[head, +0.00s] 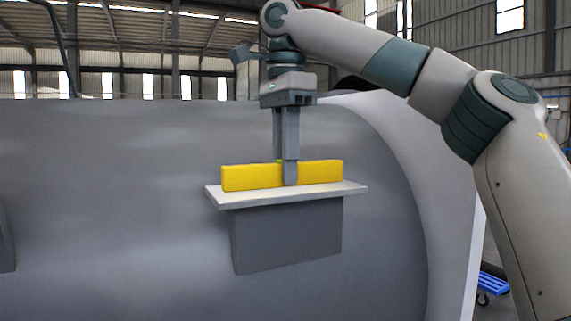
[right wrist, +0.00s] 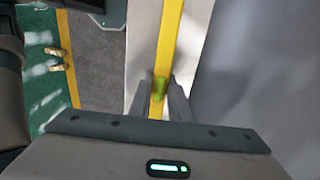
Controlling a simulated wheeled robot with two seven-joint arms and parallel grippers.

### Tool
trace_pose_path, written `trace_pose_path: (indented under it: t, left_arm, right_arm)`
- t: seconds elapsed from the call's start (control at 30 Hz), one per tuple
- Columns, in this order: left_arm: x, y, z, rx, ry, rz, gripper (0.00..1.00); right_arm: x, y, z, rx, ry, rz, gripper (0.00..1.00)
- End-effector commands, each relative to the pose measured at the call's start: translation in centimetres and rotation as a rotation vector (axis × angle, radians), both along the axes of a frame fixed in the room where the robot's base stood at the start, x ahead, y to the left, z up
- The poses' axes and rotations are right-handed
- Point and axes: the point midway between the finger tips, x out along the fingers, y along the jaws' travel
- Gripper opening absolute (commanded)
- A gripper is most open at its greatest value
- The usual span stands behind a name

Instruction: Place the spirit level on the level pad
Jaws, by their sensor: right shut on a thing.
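The yellow spirit level (head: 321,172) stands lengthwise over the pale level pad (head: 350,188), which is the flat plate on a grey block on the shell's side. My right gripper (head: 290,182) points straight down and is shut on the middle of the level. In the right wrist view the level (right wrist: 168,40) runs between the fingers (right wrist: 160,100), with its green vial beside them, above the pale pad (right wrist: 143,50). The level's lower edge looks at or very near the pad's surface; I cannot tell if it touches. My left gripper is not in view.
The large grey shell (head: 120,190) fills the space behind and around the pad, with a pale flange (head: 440,180) on its right. The grey block (head: 287,235) juts out below the pad. A blue cart (head: 493,285) stands on the floor at the right.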

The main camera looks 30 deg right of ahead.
Motion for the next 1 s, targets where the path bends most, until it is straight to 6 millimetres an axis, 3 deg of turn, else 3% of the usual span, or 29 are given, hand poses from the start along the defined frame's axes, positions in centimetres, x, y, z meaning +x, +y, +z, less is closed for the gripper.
trace_pose_path:
  t: [0.03, 0.1, 0.63, 1.0]
  left_arm:
    - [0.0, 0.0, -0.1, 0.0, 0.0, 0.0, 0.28]
    - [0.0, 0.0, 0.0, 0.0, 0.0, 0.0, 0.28]
    - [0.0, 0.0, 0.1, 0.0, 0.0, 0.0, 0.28]
    - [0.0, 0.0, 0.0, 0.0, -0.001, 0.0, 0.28]
  right_arm:
    - [0.0, 0.0, -0.1, 0.0, 0.001, 0.0, 0.22]
    - [0.0, 0.0, -0.1, 0.0, 0.001, 0.0, 0.36]
    - [0.0, 0.1, 0.7, -0.001, 0.001, -0.002, 0.36]
    - [0.0, 0.1, 4.0, -0.002, 0.001, -0.003, 0.36]
